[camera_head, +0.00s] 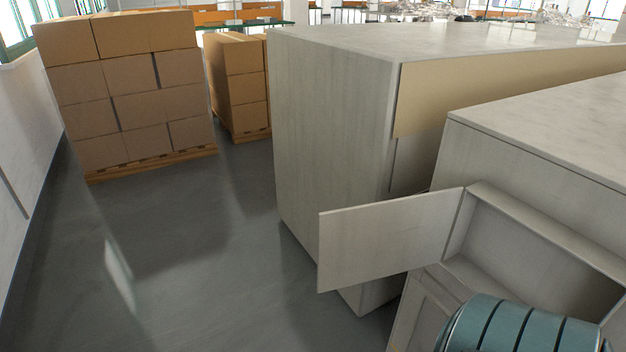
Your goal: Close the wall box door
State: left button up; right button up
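The wall box (478,192) is a pale grey open box on the front of a cabinet at the lower right. Its door (385,238) is a flat pale panel hinged on the box's left edge. The door stands wide open, swung out to the left over the floor. Part of the box's lower interior is hidden behind a teal ribbed rounded part at the bottom right, which seems to be mine. Neither gripper's fingers are in view.
A tall grey cabinet (325,135) stands behind the door, with a beige panel on its front. Stacked cartons on pallets (130,90) stand at the back left. The grey floor (170,260) at left is clear, bounded by a white wall (30,140).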

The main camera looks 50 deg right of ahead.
aim_at(364, 244)
jog(key=i+j+z, duration=0.1)
jog(key=i+z, duration=0.2)
jog(key=i, duration=0.2)
jog(key=i+j+z, duration=0.3)
jog(key=i, duration=0.15)
jog(key=i+z, duration=0.15)
jog(key=z, duration=0.25)
jog(key=i+z, duration=0.15)
jog(key=z, duration=0.3)
jog(key=i+j+z, duration=0.15)
jog(key=z, duration=0.25)
jog(key=i+j+z, duration=0.1)
jog(key=z, duration=0.35)
jog(key=i+j+z, duration=0.1)
jog(key=z, duration=0.3)
jog(key=j, duration=0.1)
